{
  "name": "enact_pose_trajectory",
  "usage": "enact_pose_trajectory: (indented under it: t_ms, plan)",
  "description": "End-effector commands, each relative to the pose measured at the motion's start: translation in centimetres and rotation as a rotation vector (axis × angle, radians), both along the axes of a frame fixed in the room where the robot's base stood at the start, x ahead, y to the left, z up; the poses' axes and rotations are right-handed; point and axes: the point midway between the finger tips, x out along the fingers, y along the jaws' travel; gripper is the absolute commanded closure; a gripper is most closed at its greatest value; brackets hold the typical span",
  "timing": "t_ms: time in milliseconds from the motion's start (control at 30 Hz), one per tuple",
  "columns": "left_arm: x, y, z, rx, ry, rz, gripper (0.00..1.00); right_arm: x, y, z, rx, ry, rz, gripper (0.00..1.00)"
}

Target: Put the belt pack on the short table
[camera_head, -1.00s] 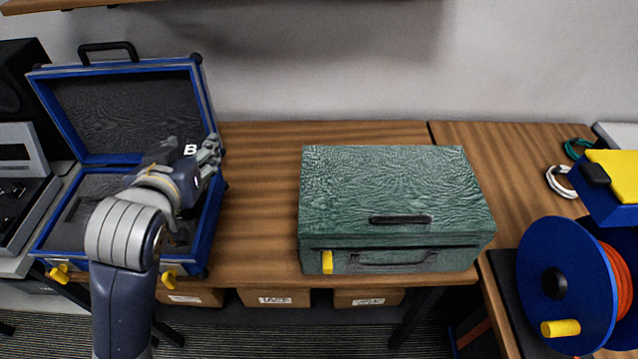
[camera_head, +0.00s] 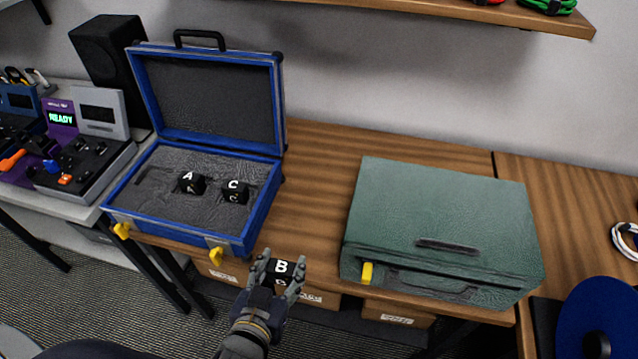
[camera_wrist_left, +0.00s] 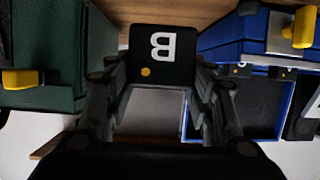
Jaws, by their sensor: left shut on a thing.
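My left gripper (camera_head: 277,278) is shut on a black belt pack marked B (camera_head: 283,267). It holds the pack in front of the wooden table's front edge, between the blue case and the green case. In the left wrist view the belt pack (camera_wrist_left: 163,55) sits between the two fingers, with its white letter upside down and a yellow dot beside it. Two more black packs, A (camera_head: 191,183) and C (camera_head: 235,192), stand in the grey foam of the open blue case (camera_head: 192,233). My right gripper is not in view. I cannot tell which table is the short one.
A closed green case (camera_head: 440,215) stands on the wooden table (camera_head: 315,190). Bare wood lies between the two cases. A grey table with control panels (camera_head: 90,125) and a black speaker (camera_head: 108,60) is at left. A blue reel (camera_head: 597,320) is at right.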

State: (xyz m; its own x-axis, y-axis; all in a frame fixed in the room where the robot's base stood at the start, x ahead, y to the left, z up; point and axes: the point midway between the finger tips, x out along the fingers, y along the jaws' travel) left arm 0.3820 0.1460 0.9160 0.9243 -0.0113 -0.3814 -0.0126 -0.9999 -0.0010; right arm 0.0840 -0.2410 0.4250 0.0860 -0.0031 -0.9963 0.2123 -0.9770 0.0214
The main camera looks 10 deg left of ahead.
Motion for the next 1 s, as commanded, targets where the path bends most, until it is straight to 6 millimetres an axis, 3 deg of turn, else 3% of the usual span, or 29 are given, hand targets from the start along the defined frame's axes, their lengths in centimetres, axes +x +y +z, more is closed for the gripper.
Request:
enact_pose_trajectory:
  t_ms: [100, 267, 1000]
  plan:
    - [-1.6, -0.4, -0.6, -0.001, 0.002, -0.01, 0.78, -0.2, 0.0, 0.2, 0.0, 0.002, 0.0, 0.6]
    - [-1.8, -0.7, -1.0, 0.0, -0.003, -0.018, 0.78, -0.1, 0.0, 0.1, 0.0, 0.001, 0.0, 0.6]
    - [11.9, 0.0, -2.4, 0.001, -0.005, -0.019, 0.78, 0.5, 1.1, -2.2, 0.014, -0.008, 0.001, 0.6]
